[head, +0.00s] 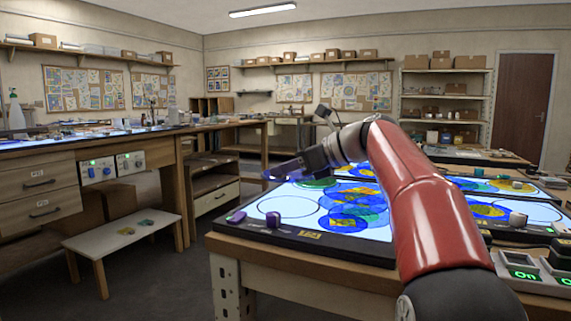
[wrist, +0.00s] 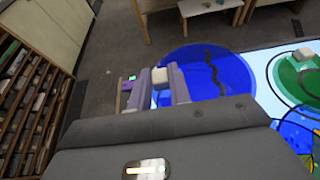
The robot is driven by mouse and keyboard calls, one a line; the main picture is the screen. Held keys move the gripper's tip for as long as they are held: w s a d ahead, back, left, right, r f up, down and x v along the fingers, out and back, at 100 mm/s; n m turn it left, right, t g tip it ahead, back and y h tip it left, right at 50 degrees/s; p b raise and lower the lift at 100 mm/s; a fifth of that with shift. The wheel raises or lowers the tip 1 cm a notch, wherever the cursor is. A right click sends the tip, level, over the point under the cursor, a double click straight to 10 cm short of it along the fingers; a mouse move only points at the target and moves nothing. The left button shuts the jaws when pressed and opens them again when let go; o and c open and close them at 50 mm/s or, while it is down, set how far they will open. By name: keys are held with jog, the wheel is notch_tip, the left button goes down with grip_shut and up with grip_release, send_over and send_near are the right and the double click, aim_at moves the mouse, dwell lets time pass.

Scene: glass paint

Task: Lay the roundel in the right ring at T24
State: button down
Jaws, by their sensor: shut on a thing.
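My gripper (head: 284,170) is held over the far left part of the near light table. In the wrist view its two lavender fingers (wrist: 160,84) are closed on a small pale knob (wrist: 160,75). A translucent blue roundel (wrist: 210,70) with a dark wavy line is in the grip with it, and shows as a dark blue sliver at the gripper in the head view. The near light panel (head: 335,240) has outlined rings. Its left ring (head: 288,204) looks mostly clear; its right ring (head: 355,221) holds overlapping blue and yellow glass. A plate label (head: 311,234) is too small to read.
A purple knob (head: 273,219) and a purple piece (head: 236,216) stand at the panel's left edge. A green roundel with a pale knob (wrist: 305,54) lies on the panel. Switch boxes (head: 525,275) sit at the right. A low stool (head: 120,235) stands left, with open floor between.

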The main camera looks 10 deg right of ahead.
aim_at(286, 213)
jog(key=shift+f+b, duration=3.1)
jog(key=shift+b, duration=0.55)
jog(key=shift+f, duration=0.5)
jog(key=c, duration=1.2)
grip_release()
